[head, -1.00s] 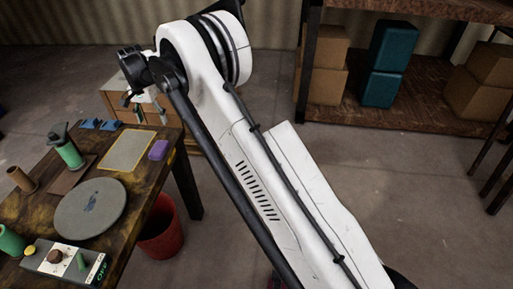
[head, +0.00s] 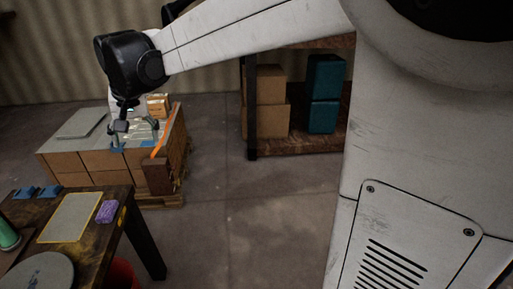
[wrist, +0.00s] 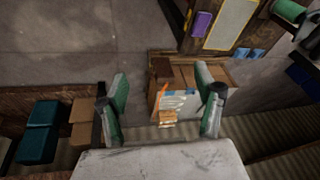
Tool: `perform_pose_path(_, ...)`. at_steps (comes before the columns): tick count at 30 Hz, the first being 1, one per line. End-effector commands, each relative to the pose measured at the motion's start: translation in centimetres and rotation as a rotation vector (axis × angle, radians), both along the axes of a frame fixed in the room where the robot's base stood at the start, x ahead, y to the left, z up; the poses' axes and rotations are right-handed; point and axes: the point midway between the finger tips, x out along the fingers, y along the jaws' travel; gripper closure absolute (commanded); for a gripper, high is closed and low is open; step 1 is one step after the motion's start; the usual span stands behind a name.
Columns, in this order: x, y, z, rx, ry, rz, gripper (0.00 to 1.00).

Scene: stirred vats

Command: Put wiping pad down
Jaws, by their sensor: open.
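The wiping pad appears to be the purple block (head: 107,211) lying on the right edge of the dark wooden table (head: 118,232). It sits beside a grey mat with a yellow border (head: 70,217), apart from it. In the wrist view the purple block (wrist: 201,24) is near the top, beyond the fingers. My gripper (wrist: 160,84) is open, with nothing between its two green-and-black fingers. In the head view my gripper (head: 135,128) hangs above the boxes behind the table, well away from the purple block.
A pallet of cardboard boxes (head: 75,158) stands behind the table, with a grey sheet and an orange strip on top. A grey round disc (head: 45,272), a green roll (head: 8,234) and small blue pieces (head: 50,191) are on the table. A shelf with boxes (head: 270,90) stands behind.

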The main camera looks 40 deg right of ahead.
Motion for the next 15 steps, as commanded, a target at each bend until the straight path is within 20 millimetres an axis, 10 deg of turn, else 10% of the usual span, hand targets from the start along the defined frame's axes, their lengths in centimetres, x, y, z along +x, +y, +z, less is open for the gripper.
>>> perform_pose_path(15, -16.2, -5.5, 0.2, -0.071, -0.163, 0.122, 0.34)
